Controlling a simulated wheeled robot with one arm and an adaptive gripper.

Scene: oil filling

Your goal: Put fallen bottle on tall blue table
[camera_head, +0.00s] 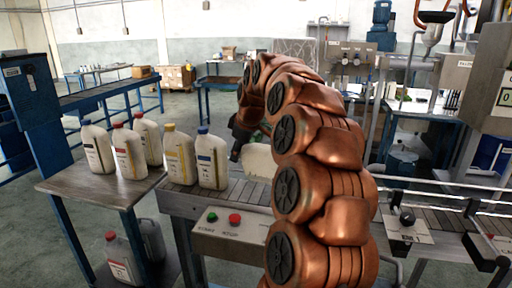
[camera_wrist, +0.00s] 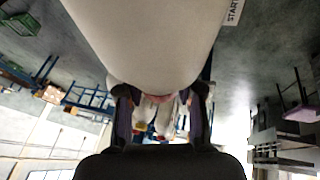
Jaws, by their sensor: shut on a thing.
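A whitish bottle (camera_head: 258,163) shows partly behind my copper arm in the head view, over or beside the conveyor. Its cap and most of its body are hidden there. My gripper (camera_head: 240,140) is at its left side, partly hidden by the arm. In the wrist view the same pale bottle fills the top, and my gripper (camera_wrist: 160,98) is shut on it with one finger at each side. A blue-legged table (camera_head: 62,187) with a grey top stands at the left. Three white bottles (camera_head: 130,154) stand upright on it, with red and blue caps.
A yellow-capped bottle (camera_head: 180,157) and a blue-capped bottle (camera_head: 211,160) stand upright on the conveyor (camera_head: 238,193), between the table and my arm. A control box (camera_head: 230,228) juts from its front. The table's front top is bare. More bottles (camera_head: 124,258) stand on its lower shelf.

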